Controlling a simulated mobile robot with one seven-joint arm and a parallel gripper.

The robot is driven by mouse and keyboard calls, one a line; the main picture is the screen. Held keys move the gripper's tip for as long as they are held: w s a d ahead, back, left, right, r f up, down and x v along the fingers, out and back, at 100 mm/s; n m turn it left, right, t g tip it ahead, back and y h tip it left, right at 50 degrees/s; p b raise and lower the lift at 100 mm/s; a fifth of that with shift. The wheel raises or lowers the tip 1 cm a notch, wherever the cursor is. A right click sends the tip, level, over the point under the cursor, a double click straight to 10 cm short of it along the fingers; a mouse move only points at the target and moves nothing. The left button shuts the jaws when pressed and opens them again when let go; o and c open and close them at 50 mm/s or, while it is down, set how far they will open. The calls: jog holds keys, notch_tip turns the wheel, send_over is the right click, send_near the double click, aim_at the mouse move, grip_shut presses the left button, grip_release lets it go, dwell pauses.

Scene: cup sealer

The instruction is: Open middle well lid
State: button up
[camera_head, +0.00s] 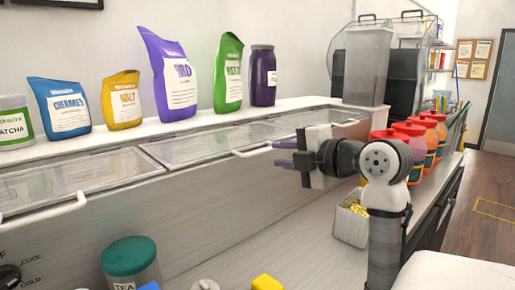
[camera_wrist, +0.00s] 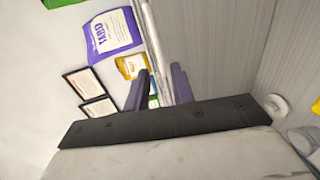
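The middle well lid (camera_head: 215,143) is a clear panel in a pale frame, lying closed and flat on the counter-top well unit between a left lid (camera_head: 75,182) and a right lid (camera_head: 310,119). Its white bar handle (camera_head: 254,151) sticks out at the front edge. My gripper (camera_head: 283,153) is just right of the handle in the head view, with its two purple fingers apart and pointing left. Nothing shows held. In the wrist view the fingers (camera_wrist: 161,88) are apart, with a pale strip visible between them; I cannot tell whether it is the handle.
A shelf behind the lids holds a purple bag (camera_head: 168,73), a green bag (camera_head: 229,73), a yellow bag (camera_head: 121,100), a blue bag (camera_head: 60,107) and a dark jar (camera_head: 263,76). Red-capped bottles (camera_head: 415,140) stand right of my arm. A teal-lidded jar (camera_head: 130,262) stands on the front counter.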

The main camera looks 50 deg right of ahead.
aim_at(260, 152)
jog(key=p+x, duration=0.1)
jog(key=x, duration=0.7)
jog(key=shift+p, duration=0.4)
grip_shut()
